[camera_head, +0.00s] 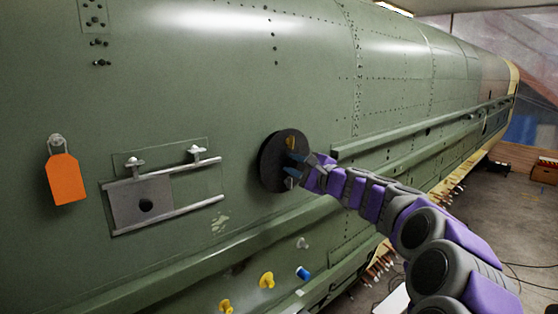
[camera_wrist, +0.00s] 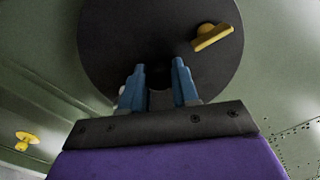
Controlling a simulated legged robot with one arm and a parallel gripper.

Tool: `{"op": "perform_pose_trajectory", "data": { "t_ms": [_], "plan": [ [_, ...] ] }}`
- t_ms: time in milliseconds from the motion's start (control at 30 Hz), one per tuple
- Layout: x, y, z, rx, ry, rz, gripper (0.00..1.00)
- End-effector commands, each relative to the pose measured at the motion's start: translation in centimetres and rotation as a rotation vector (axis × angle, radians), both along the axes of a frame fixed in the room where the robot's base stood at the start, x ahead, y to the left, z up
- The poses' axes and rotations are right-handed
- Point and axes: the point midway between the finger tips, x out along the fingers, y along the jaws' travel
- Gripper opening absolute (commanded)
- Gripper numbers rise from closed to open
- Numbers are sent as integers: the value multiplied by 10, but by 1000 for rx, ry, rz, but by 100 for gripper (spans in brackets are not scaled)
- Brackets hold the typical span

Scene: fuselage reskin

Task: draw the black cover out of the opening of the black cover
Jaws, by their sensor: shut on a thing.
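The black cover (camera_head: 271,161) is a round black disc on the green fuselage side, right of the rail panel. In the wrist view the black cover (camera_wrist: 120,30) fills the top middle and carries a yellow tab (camera_wrist: 212,37) at its right. My gripper (camera_head: 292,169) is at the cover's face. Its two blue fingers (camera_wrist: 159,80) are shut on a part of the cover that they largely hide. The opening is hidden behind the disc. I cannot tell whether the disc touches the skin or stands off it.
Left of the cover is a panel with two rails (camera_head: 168,205) and a grey plate with a dark hole. An orange tag (camera_head: 63,179) hangs further left. Yellow plugs (camera_head: 267,279) and a blue plug (camera_head: 303,273) stick out below. A long ledge (camera_head: 400,147) runs along the fuselage at right.

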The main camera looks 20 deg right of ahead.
Motion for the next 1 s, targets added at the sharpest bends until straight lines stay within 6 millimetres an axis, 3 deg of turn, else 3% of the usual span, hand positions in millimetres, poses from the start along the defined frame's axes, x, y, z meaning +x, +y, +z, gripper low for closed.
{"op": "perform_pose_trajectory", "data": {
  "t_ms": [600,1000],
  "plan": [
    [-28,-10,1,0,-3,-1,0],
    [-29,-11,1,0,-2,0,0]
  ]
}}
